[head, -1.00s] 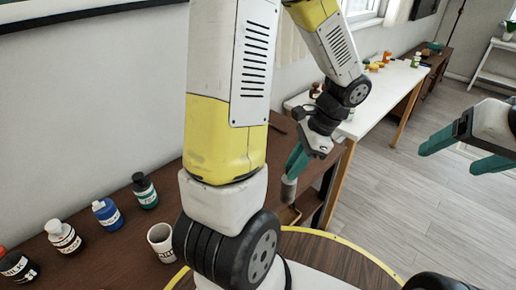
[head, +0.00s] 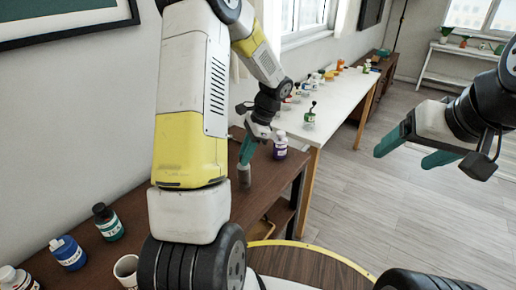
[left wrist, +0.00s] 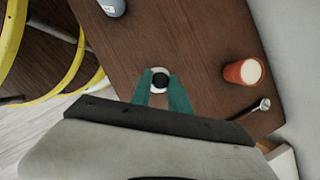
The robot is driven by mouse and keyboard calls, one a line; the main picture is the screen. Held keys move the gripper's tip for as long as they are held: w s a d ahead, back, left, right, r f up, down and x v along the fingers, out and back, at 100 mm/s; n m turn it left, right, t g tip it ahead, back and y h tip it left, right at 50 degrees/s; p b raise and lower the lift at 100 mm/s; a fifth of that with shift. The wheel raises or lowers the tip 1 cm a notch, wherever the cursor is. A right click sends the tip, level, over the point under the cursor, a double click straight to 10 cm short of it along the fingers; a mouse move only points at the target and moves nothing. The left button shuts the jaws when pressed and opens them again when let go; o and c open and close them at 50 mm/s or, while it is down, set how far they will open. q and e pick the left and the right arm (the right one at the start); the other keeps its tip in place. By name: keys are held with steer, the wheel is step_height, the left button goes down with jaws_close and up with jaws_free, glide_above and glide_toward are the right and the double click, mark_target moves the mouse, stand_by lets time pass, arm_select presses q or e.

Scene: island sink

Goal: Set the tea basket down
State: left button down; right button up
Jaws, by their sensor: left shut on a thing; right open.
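The tea basket looks like a small grey cylinder (head: 244,178), upright under my left gripper (head: 246,152) in the head view. In the left wrist view it shows end-on as a pale ring with a dark middle (left wrist: 160,72), between the teal fingers of the left gripper (left wrist: 161,88). The left gripper is shut on it. It is over the dark brown table (head: 262,192), close to the top; I cannot tell whether it touches. My right gripper (head: 403,157) is open and empty, over the floor at the right.
A purple bottle (head: 280,146) stands near the left gripper. An orange cup (left wrist: 243,72) and a spoon-like thing (left wrist: 253,110) show in the wrist view. A white mug (head: 126,270) and a blue bottle (head: 68,253) stand nearer. A white table (head: 335,105) holds several small things.

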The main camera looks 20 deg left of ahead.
arm_select(q)
steer(key=shift+f, duration=0.95)
steer(key=c, duration=1.2)
jaws_free()
steer(key=shift+f, duration=0.15)
steer(key=shift+c, duration=0.2)
steer(key=v, duration=1.1)
steer(key=s+d+r+n+t+h, duration=0.3)
steer(key=s+r, duration=0.4)
steer(key=s, duration=0.3)
steer(key=s+d+r+n+t+h, duration=0.2)
steer(key=s+r+n+t, duration=0.3)
steer(key=s, duration=0.5)
steer(key=shift+s+d+r+n+t+h, duration=0.35)
steer(key=shift+r+n+h, duration=0.25)
steer(key=shift+r+n, duration=0.65)
